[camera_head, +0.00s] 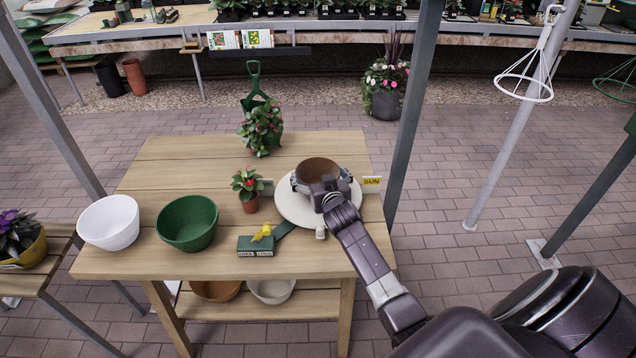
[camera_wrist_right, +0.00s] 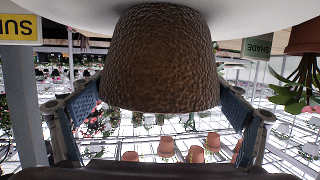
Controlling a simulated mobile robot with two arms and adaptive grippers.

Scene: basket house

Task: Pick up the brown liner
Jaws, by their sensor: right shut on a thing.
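The brown liner (camera_head: 318,167) is a bowl shape, upright with its dark opening up, over a round white disc (camera_head: 290,208) at the right of the wooden table. My right gripper (camera_head: 323,187) is shut on it from the near side. In the right wrist view the picture is upside down, and the rough brown liner (camera_wrist_right: 160,58) sits between the two fingers of the right gripper (camera_wrist_right: 160,103), its narrow base towards the white disc. I cannot tell whether the base touches the disc. My left gripper is not in view.
On the table (camera_head: 190,160) stand a white bowl (camera_head: 109,222), a green bowl (camera_head: 187,222), a small red-flowered pot (camera_head: 248,205), a leafy plant (camera_head: 261,128) and a green block with a yellow piece (camera_head: 264,232). A yellow SUN sign (camera_head: 371,182) is right of the disc. A grey post (camera_head: 413,110) rises behind.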

